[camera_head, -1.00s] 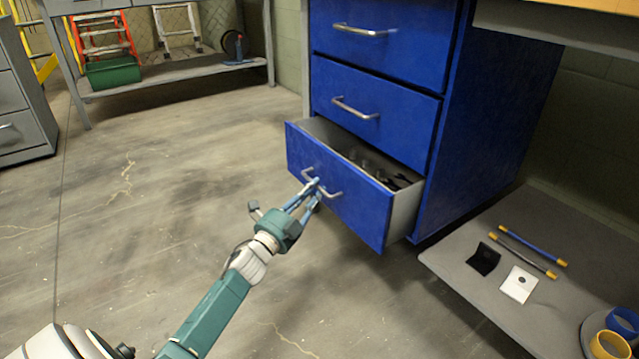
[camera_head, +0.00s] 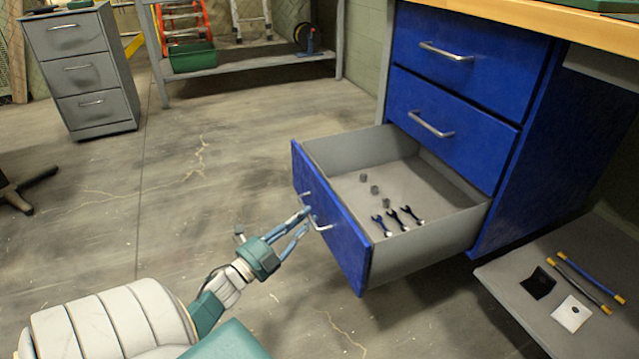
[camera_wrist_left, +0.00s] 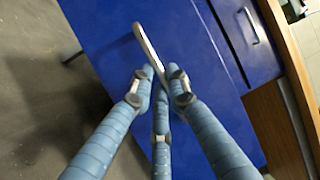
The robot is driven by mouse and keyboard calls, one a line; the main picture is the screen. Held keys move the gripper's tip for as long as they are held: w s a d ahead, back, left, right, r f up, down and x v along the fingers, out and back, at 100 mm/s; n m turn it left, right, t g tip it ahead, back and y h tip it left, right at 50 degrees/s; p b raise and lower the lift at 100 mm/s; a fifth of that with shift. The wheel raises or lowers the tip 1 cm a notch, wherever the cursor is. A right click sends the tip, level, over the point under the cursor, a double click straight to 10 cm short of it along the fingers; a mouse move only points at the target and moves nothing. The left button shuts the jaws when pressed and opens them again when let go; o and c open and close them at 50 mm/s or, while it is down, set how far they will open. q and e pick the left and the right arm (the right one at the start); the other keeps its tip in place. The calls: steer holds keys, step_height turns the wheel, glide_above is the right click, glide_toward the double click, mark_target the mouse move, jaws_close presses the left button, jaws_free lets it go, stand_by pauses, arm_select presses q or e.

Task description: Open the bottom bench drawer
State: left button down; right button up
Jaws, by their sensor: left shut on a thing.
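The bottom bench drawer (camera_head: 345,248) has a blue front and a grey inside, and stands pulled well out of the blue bench cabinet (camera_head: 540,150). Its silver handle (camera_head: 318,222) is on the front face. My left gripper (camera_head: 304,218) is shut on this handle. In the left wrist view the fingers (camera_wrist_left: 158,78) close around the silver handle (camera_wrist_left: 148,48) against the blue front. Inside the drawer lie several small dark wrenches (camera_head: 397,218) and grey cylinders (camera_head: 374,189). My right gripper is not in view.
Two blue drawers above, the middle one (camera_head: 450,140) included, are shut. A low grey shelf (camera_head: 510,290) at the right holds rods and small plates. A grey cabinet (camera_head: 85,70) stands at the back left. The floor (camera_head: 200,170) left of the drawer is clear.

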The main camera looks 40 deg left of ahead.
arm_select(q)
steer(key=shift+s+a+f, duration=0.1)
steer(key=shift+s+a, duration=0.1)
steer(key=shift+s, duration=0.35)
steer(key=c, duration=1.7)
jaws_free()
steer(key=shift+o, duration=0.2)
steer(key=shift+s, duration=0.1)
steer(key=s+f, duration=0.2)
steer(key=s, duration=0.9)
steer(key=shift+s, duration=0.35)
